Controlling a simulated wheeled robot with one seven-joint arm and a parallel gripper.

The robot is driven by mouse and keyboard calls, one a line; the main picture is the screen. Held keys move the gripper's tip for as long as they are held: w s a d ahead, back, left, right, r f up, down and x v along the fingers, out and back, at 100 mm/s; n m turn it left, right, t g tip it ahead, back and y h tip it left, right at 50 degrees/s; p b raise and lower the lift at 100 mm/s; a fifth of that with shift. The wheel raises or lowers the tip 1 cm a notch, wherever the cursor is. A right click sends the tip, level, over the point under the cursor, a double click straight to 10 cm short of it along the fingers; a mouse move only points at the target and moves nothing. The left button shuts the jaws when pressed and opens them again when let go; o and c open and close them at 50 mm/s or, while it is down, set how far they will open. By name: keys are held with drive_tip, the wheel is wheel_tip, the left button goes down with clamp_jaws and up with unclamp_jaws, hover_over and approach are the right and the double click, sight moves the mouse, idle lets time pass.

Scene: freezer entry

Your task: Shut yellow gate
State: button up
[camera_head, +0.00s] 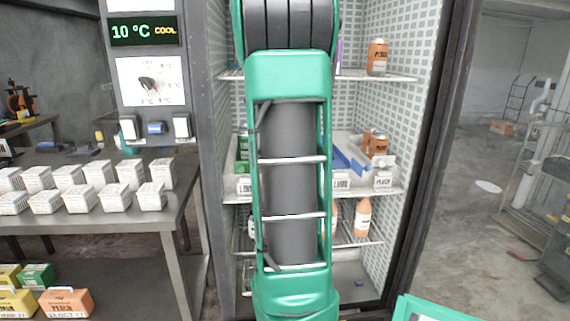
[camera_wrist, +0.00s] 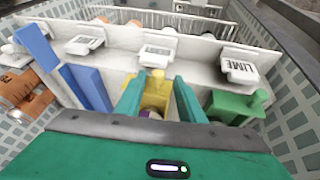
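In the wrist view, the yellow gate (camera_wrist: 157,77) stands at the middle compartment of a white bin (camera_wrist: 115,65), with its knob upward. My gripper (camera_wrist: 160,84) reaches in with one green finger on each side of the gate. The fingers are spread, and a gap shows at the right finger; contact on the left is unclear. The fingers hide part of the gate's lower body, and a small purple and white item shows between them. In the head view my arm covers my gripper and the yellow gate.
In the wrist view, a blue gate (camera_wrist: 88,88) stands left and a green gate (camera_wrist: 236,105) right. An orange bottle (camera_wrist: 30,95) lies at far left. In the head view, the fridge's side wall (camera_head: 392,120) and shelf above (camera_head: 375,76) bound the space.

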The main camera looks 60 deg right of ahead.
drive_tip(key=w+v, duration=0.1)
drive_tip(key=v, duration=0.9)
drive_tip(key=shift+s+a+r, duration=0.25)
drive_tip(key=shift+s, duration=0.2)
